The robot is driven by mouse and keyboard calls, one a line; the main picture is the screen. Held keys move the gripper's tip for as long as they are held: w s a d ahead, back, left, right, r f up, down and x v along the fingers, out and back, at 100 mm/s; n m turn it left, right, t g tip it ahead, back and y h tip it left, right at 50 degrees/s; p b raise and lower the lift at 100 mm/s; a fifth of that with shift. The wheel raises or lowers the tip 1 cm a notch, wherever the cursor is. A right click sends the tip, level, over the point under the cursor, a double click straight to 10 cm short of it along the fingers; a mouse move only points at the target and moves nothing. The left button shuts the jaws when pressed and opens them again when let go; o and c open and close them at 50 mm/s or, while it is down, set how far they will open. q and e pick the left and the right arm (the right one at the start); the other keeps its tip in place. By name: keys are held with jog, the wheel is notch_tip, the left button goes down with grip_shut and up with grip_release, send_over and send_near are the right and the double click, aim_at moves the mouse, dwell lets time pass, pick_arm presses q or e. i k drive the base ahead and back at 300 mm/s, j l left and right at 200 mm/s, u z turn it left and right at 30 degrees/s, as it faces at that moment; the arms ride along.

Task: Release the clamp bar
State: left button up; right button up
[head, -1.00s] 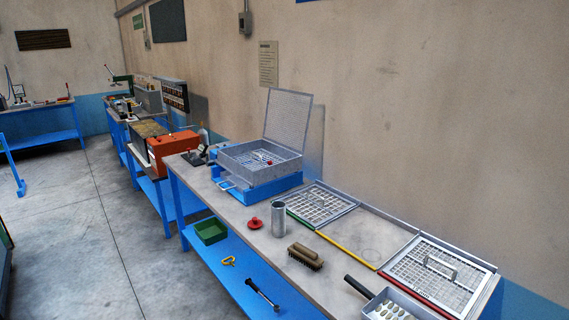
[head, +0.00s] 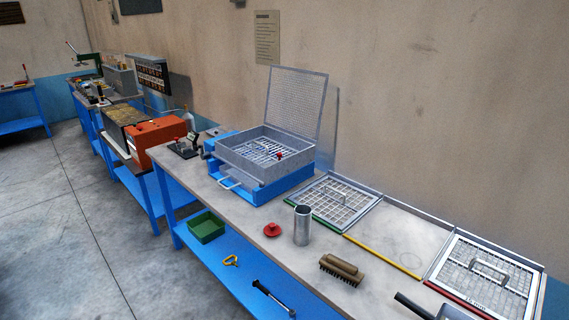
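A grey sieve box (head: 250,168) sits on a blue base (head: 262,190) on the workbench, with its mesh lid (head: 296,102) standing open at the back. Inside the box are pale bars over a grid, with a small red knob (head: 280,156) near the right. This may be the clamp bar, but it is too small to tell whether it is fastened. A pale handle (head: 229,184) sticks out at the front of the base. Neither of my grippers is in view.
A green bin (head: 206,227) and a hammer-like tool (head: 272,297) lie on the lower shelf. Floor at left is open.

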aim_at(279, 155)
jog(key=i+j+z, duration=0.2)
jog(key=z, duration=0.3)
jog(key=j+z, duration=0.2)
jog(key=z, duration=0.15)
jog(key=i+j+z, duration=0.1)
jog(key=z, duration=0.3)
jog(key=j+z, duration=0.25)
jog(key=j, duration=0.3)
jog(key=j+z, duration=0.25)
jog(key=j, duration=0.35)
jog(key=j+z, duration=0.1)
jog(key=j, duration=1)
jog(key=j+z, duration=0.1)
jog(key=j, duration=0.95)
jog(key=k, duration=0.05)
